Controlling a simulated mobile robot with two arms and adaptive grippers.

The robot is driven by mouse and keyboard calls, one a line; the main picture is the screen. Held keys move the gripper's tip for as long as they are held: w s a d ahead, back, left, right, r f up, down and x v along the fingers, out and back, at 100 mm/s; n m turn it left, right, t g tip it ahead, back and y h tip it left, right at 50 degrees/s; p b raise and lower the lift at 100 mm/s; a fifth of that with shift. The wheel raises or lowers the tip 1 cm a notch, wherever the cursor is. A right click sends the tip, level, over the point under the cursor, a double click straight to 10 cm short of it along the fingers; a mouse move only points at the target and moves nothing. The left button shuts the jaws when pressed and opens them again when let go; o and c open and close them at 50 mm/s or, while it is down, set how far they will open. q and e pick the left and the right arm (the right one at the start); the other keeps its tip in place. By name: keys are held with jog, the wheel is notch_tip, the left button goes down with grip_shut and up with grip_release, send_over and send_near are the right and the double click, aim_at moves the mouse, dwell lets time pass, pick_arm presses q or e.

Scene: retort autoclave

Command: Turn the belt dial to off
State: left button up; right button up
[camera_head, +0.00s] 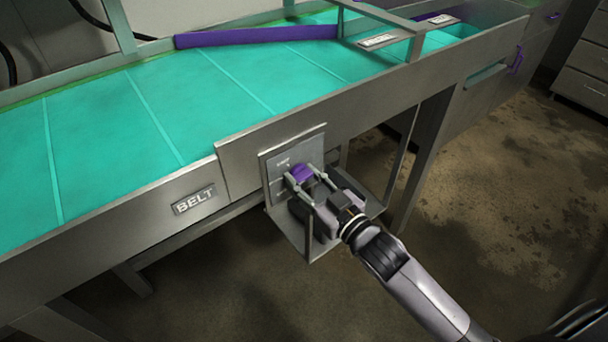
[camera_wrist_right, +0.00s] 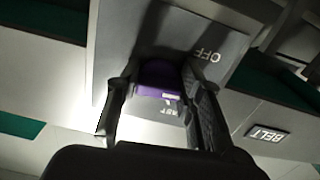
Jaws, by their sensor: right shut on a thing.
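The belt dial (camera_head: 302,173) is a purple knob on a grey panel (camera_head: 275,165) on the side of the conveyor. My right gripper (camera_head: 305,183) is shut on the dial, with one finger on each side of it. In the right wrist view the purple dial (camera_wrist_right: 160,80) sits between the two fingers (camera_wrist_right: 160,100). A white mark on the dial is near the lower label, which is partly hidden and ends in "ST". The "OFF" label (camera_wrist_right: 208,56) shows upside down at the upper right of the dial. My left gripper is not in view.
The conveyor's teal belt (camera_head: 140,110) runs above the panel. A "BELT" plate (camera_head: 194,200) is fixed left of the panel. A metal guard (camera_head: 310,250) frames the space below and around the dial. Open floor (camera_head: 500,190) lies to the right.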

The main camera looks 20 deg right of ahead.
jog(key=n+p, duration=0.2)
jog(key=n, duration=0.2)
jog(key=shift+d+r+p, duration=0.1)
jog(key=shift+r+p, duration=0.05)
jog(key=shift+p, duration=0.15)
jog(key=shift+w+n+p, duration=0.1)
jog(key=shift+n+p, duration=0.65)
jog(key=shift+n, duration=1.25)
jog(key=o, duration=1.2)
jog(key=shift+c, duration=0.2)
